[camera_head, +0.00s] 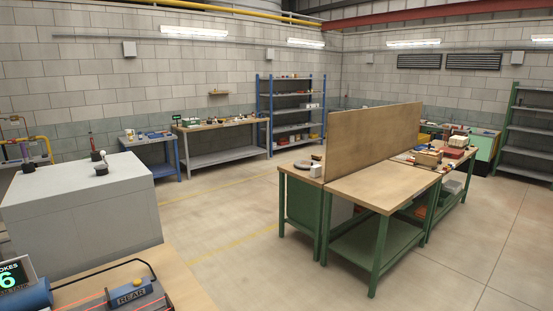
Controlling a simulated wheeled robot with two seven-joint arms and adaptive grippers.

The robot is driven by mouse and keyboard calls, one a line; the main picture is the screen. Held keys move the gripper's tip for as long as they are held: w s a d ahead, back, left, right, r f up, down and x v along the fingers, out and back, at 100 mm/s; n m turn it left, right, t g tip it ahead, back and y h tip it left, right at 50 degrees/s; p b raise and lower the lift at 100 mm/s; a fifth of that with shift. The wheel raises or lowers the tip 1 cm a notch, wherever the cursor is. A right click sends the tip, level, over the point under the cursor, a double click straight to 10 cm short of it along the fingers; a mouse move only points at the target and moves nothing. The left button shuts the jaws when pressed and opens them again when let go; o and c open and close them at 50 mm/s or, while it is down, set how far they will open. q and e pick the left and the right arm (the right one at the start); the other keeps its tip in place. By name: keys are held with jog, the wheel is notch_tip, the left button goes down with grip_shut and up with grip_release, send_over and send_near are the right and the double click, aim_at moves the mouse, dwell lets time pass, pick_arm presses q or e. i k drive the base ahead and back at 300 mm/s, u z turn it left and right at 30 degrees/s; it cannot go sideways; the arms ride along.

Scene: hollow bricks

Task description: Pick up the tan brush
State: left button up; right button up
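I cannot make out a tan brush in the head view. Small items too tiny to name lie on the far wooden bench (200,126), on the blue bench (160,142) beside it, and at the back of the green-legged workbench (370,184). Any of these could hide it at this size. Neither of my grippers shows in the view.
A grey cabinet (80,205) stands at left, with dark-based items on top. A nearby bench (190,283) at lower left bears a blue device marked REAR (131,292). A brown divider panel (372,138) rises behind the green-legged workbench. The floor (225,215) between is clear.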

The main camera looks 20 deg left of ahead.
aim_at(315, 157)
jog(key=u, duration=0.1)
jog(key=i, duration=3.55)
jog(key=u, duration=1.5)
jog(key=i, duration=2.3)
jog(key=z, duration=1.6)
